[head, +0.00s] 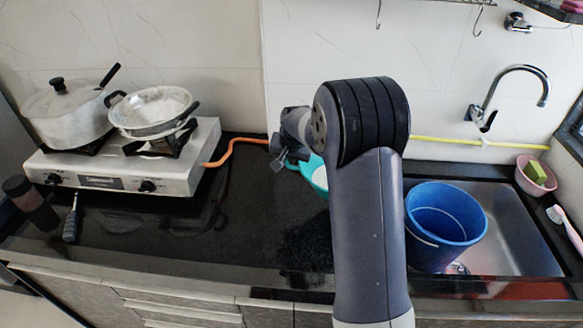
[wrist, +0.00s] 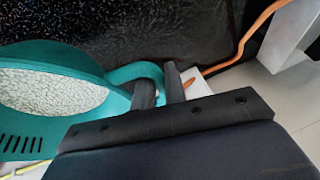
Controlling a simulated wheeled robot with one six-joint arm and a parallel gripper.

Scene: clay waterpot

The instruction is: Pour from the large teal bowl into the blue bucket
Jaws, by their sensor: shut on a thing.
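The large teal bowl (head: 305,168) is at the back of the black counter in the head view, mostly hidden behind my arm. In the wrist view, the bowl (wrist: 50,58) shows white grains inside, slots in its side and a loop handle. My gripper (wrist: 160,86) is shut on that handle. In the head view my gripper (head: 283,160) is left of the bowl, partly hidden by my wrist. I cannot tell whether the bowl touches the counter. The blue bucket (head: 445,215) stands upright in the sink, right of my arm.
A gas stove (head: 120,180) with a pot (head: 66,112) and pan (head: 152,110) is at left, its orange hose (head: 240,141) running behind the counter. A faucet (head: 510,80) rises behind the metal sink (head: 500,225). A pink basin (head: 532,175) sits right. The middle counter is clear.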

